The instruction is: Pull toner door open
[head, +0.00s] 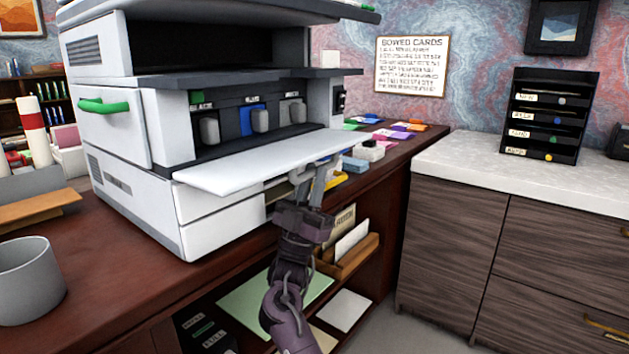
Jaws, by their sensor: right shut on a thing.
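The printer (115,100) stands on the dark wooden desk. Its white toner door (245,168) is folded down and lies about level, sticking out from the front. Behind it the toner bay shows grey and blue toner cartridges (260,120). My right gripper (320,176) is at the front edge of the door, toward its right end, and is shut on it. The exact grip under the edge is partly hidden. My left gripper is not in view.
A green handle (104,106) is on the printer's left side panel. A grey cup (30,280) stands at the front left. Several coloured cards (398,130) lie right of the printer. Open shelves (345,235) with papers are below the desk. A pale-topped cabinet (530,190) is at the right.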

